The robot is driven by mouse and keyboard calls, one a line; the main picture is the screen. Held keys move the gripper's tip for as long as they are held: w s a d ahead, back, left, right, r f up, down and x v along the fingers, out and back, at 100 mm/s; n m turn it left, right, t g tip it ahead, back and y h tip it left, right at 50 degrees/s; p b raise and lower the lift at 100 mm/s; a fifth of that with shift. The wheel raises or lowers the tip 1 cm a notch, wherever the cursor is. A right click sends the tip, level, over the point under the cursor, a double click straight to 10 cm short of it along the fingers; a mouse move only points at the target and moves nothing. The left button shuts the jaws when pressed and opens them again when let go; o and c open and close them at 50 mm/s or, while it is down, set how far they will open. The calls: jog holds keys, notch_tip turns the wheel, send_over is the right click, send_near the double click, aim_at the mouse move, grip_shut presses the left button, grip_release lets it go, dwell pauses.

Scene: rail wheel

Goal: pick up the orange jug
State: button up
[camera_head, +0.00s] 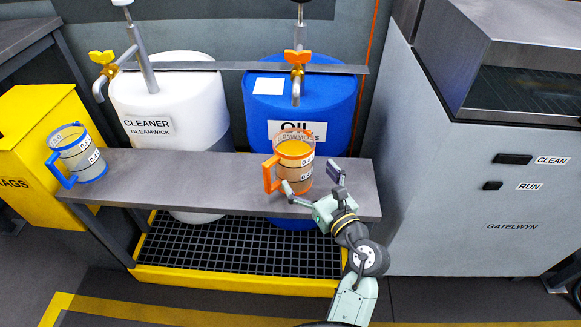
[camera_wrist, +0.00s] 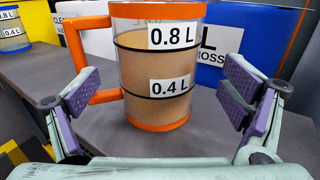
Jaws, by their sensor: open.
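The orange jug (camera_head: 294,168) is a clear measuring jug with orange rim, base and handle, holding a brownish liquid. It stands upright on the grey shelf (camera_head: 225,180), in front of the blue barrel. In the wrist view the jug (camera_wrist: 155,70) fills the middle, with its handle on the left. My gripper (camera_head: 313,180) is open at the shelf's front edge, just in front of the jug. In the wrist view the fingers of my gripper (camera_wrist: 163,95) are spread to both sides of the jug's near side, with the left finger close to the handle. I see no firm contact.
A blue-handled jug (camera_head: 77,155) stands at the shelf's left end. A white CLEANER barrel (camera_head: 170,110) and a blue OIL barrel (camera_head: 330,110) with taps stand behind. A grey machine (camera_head: 470,200) is on the right. The shelf between the jugs is clear.

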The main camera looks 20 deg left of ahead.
aim_at(285, 143)
jog(key=shift+x, duration=0.9)
jog(key=p+x, duration=0.1)
jog(key=x, duration=0.1)
jog(key=r+p+x, duration=0.1)
jog(key=x, duration=0.1)
jog(key=shift+a, duration=0.2)
jog(key=shift+w+a+f, duration=0.15)
jog(key=shift+w+a, duration=0.25)
jog(key=shift+c, duration=0.2)
jog(key=c, duration=1.6)
jog(key=shift+c, duration=0.3)
